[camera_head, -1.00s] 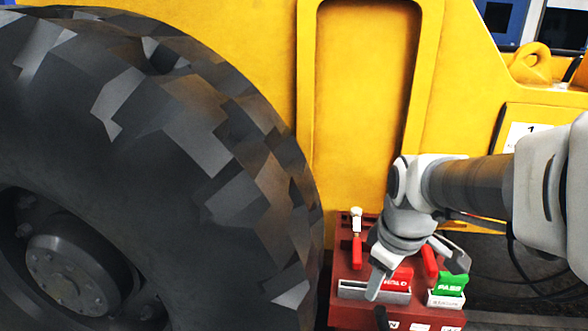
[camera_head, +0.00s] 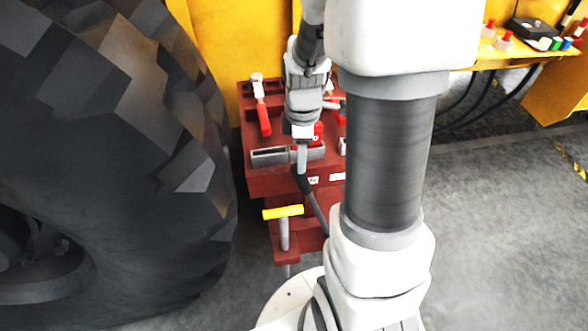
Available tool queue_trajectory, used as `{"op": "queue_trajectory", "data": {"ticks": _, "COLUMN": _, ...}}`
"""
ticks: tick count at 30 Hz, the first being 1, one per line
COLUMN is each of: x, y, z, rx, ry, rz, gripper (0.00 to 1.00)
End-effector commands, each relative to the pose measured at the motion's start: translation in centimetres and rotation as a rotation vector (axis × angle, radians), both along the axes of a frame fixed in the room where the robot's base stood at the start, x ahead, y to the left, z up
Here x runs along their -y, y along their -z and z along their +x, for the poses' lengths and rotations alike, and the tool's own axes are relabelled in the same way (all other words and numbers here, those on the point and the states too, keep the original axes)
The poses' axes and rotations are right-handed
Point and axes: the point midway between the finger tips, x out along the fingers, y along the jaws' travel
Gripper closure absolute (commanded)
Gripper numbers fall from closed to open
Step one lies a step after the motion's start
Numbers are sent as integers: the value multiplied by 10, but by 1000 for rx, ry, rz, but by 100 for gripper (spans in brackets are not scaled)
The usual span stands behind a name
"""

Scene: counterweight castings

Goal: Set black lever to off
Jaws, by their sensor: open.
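A black lever (camera_head: 311,198) shows at the front of a red cabinet (camera_head: 257,182). Its thick black end is up near the cabinet's top front edge, and its rod slants down to the right. My gripper (camera_head: 302,158) points down over the cabinet top, with a finger just above the lever's black end. It is open and holds nothing that I can see. Whether the finger touches the lever cannot be told. My arm hides the right side of the cabinet, and any on or off marking is too small to read.
A red-handled lever (camera_head: 264,118) and a grey slotted holder (camera_head: 270,156) are on the cabinet top. A yellow T-handle (camera_head: 283,212) stands in front. A large tyre (camera_head: 120,150) is close on the left. A yellow shelf with buttons (camera_head: 535,50) is at upper right. Grey floor is clear at right.

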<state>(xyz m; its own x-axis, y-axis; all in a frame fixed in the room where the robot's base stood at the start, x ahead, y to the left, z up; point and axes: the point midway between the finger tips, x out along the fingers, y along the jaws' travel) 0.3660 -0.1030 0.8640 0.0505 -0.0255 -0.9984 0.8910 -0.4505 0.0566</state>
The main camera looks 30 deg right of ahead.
Motion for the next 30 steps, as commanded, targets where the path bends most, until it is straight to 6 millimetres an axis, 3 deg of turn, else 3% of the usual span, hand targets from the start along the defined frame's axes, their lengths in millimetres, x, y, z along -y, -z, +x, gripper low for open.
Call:
{"op": "queue_trajectory", "data": {"ticks": 1, "x": 0, "y": 16, "z": 0, "rx": -4, "ry": 0, "rz": 0, "gripper": 48}}
{"op": "queue_trajectory", "data": {"ticks": 6, "x": 1, "y": 52, "z": 1, "rx": -5, "ry": 1, "rz": 1, "gripper": 48}}
{"op": "queue_trajectory", "data": {"ticks": 13, "x": 2, "y": 87, "z": 4, "rx": -2, "ry": 0, "rz": 0, "gripper": 48}}
{"op": "queue_trajectory", "data": {"ticks": 18, "x": 2, "y": 98, "z": 5, "rx": 0, "ry": 0, "rz": 0, "gripper": 48}}
{"op": "queue_trajectory", "data": {"ticks": 27, "x": 2, "y": 98, "z": 5, "rx": 1, "ry": 0, "rz": 0, "gripper": 48}}
{"op": "queue_trajectory", "data": {"ticks": 30, "x": 2, "y": 98, "z": 5, "rx": 0, "ry": 0, "rz": 0, "gripper": 66}}
